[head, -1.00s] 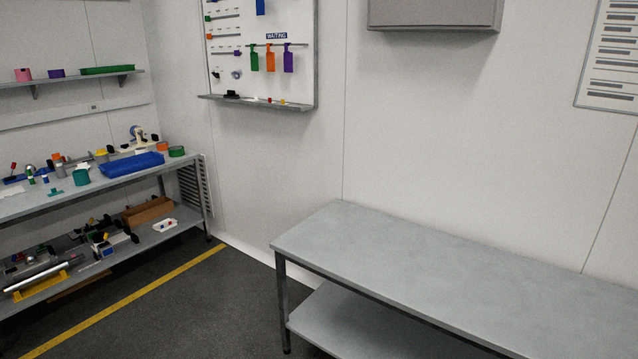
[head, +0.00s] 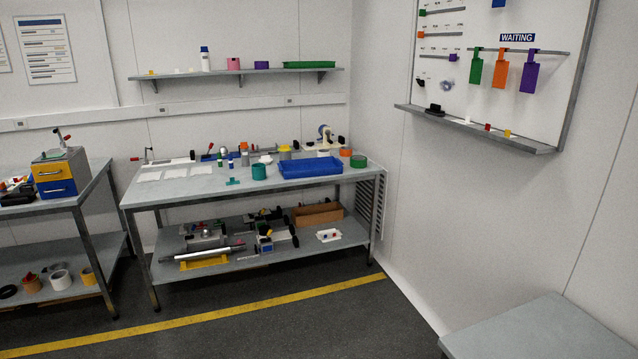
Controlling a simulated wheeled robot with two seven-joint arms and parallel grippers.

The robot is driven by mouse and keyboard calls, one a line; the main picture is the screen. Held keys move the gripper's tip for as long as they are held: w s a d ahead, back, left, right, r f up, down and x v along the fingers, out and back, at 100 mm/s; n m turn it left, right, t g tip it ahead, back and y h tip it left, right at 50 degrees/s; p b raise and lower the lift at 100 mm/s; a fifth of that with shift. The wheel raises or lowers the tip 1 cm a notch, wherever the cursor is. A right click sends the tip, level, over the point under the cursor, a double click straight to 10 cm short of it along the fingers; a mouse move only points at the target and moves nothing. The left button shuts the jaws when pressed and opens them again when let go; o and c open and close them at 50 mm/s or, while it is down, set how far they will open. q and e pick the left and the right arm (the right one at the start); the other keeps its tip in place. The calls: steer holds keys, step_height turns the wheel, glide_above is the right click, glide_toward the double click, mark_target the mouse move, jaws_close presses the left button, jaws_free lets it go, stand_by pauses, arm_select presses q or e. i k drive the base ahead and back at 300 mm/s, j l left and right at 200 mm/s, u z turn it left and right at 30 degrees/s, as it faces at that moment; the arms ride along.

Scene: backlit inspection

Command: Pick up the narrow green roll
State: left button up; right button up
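A short green roll (head: 358,161) lies near the right end of the workbench top (head: 215,187), right of a blue tray (head: 310,168). A taller teal-green round thing (head: 259,172), possibly another roll, stands left of the tray. The green roll is small in the view, and I cannot tell its exact width. Neither of my grippers is in view.
An orange roll (head: 345,152) is close behind the green roll. The lower shelf (head: 225,261) holds tools and a brown box (head: 317,213). Another bench (head: 92,190) stands left and a bare table (head: 540,335) lower right. Dark floor with a yellow line (head: 220,315) is clear.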

mark_target(356, 161)
steer(key=i+j+u, duration=0.25)
steer(key=i, duration=0.6)
steer(key=i+l+u, duration=0.15)
steer(key=i+u, duration=0.15)
steer(key=i, duration=0.55)
steer(key=i+z, duration=0.3)
steer(key=i, duration=0.3)
steer(key=i+z, duration=0.3)
steer(key=i, duration=0.25)
steer(key=i+j+z, duration=0.3)
steer(key=i, duration=0.3)
steer(key=l, duration=0.1)
